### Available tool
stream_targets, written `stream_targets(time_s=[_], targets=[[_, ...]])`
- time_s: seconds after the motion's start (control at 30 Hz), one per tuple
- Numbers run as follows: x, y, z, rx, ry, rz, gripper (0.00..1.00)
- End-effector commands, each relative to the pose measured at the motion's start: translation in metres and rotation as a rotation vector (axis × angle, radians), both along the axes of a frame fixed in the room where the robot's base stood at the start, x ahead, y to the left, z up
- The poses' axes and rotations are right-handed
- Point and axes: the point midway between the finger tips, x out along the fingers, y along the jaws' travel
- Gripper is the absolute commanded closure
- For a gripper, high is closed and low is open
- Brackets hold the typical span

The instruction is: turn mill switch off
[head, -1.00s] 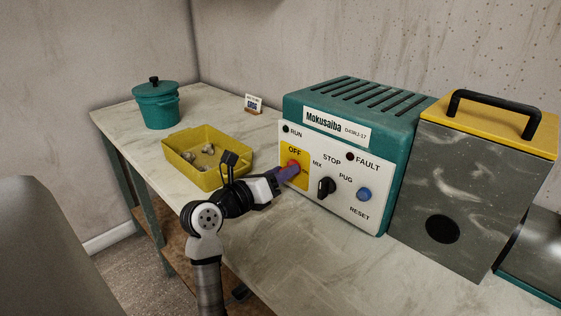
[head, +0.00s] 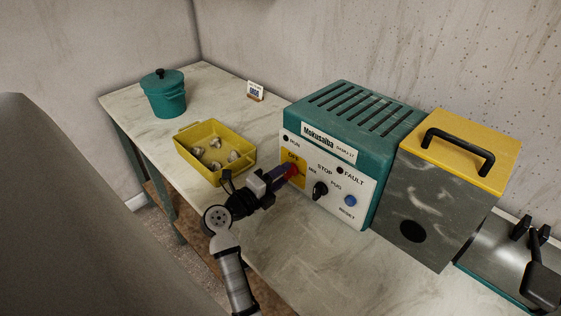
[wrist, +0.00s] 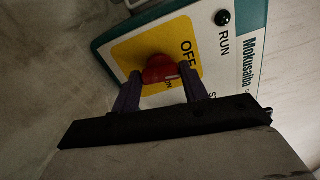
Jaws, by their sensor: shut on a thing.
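The teal mill control box (head: 352,125) stands on the bench with a white front panel. A red rotary switch (head: 293,171) sits on a yellow plate marked OFF and ON at the panel's left. My gripper (head: 284,174) is shut on the red switch. In the wrist view the purple fingers stand on both sides of the red switch (wrist: 158,68). A pale mark on it lies close to the ON lettering, with OFF above and to the right. The RUN lamp (wrist: 222,18) looks dark. The fingers partly cover the switch in the head view.
A black selector knob (head: 320,190) and blue reset button (head: 350,201) sit right of the switch. A yellow tray (head: 186,158) with several lumps lies just left of my gripper. A teal lidded pot (head: 164,97) stands at back left. A yellow-topped grey box (head: 430,205) stands right.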

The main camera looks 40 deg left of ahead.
Motion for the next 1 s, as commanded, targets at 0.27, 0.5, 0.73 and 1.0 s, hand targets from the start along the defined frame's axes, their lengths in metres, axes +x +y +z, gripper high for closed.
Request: stream_targets(time_s=[0.27,0.5,0.73,1.0], targets=[[-0.0006,0.0001,0.0017,-0.131,0.012,0.000,0.79],[-0.0005,-0.0001,-0.0012,-0.174,0.015,0.000,0.79],[-0.0005,0.0001,-0.0022,-0.179,0.015,0.000,0.79],[-0.0005,0.0004,-0.0020,-0.178,0.015,0.001,0.45]])
